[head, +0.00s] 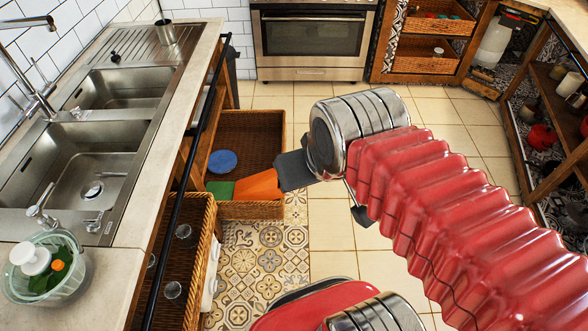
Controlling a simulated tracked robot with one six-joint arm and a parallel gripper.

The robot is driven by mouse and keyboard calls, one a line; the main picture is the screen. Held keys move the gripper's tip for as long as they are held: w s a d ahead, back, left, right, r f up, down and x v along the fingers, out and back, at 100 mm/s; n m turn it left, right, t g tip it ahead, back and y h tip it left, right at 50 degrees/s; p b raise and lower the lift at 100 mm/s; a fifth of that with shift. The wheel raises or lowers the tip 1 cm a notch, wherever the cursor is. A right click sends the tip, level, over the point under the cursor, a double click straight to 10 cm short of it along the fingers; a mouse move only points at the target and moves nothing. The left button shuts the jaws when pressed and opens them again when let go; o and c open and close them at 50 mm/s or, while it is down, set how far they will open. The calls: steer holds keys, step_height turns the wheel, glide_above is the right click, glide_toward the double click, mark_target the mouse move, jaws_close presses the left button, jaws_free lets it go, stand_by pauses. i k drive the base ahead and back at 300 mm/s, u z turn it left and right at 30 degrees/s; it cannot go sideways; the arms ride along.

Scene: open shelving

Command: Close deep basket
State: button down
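A brown wicker basket (245,209) stands pulled out from under the sink counter, low above the floor. It holds a blue round thing (222,161), a green thing (221,189) and an orange thing (258,186). A second wicker basket (205,215), nearer to me, holds several clear glasses. I cannot tell from this view which is the deep basket. My gripper (293,171) overlaps the right end of the farther basket. I cannot tell whether it touches. Only a dark part of it shows, and the fingers' gap is hidden.
The sink counter (140,211) runs along the left, with a dark rail (180,190) on its front. An oven (312,45) stands at the back. Open shelves (545,115) stand at the right. Tiled floor (331,222) is clear to the right of the baskets.

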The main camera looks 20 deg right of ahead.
mark_target(256, 137)
steer(key=u, duration=0.05)
steer(key=k, duration=0.85)
steer(key=z, duration=0.55)
steer(key=i, duration=1.35)
steer(key=u, duration=0.4)
steer(key=i, duration=0.95)
steer(key=u, duration=0.55)
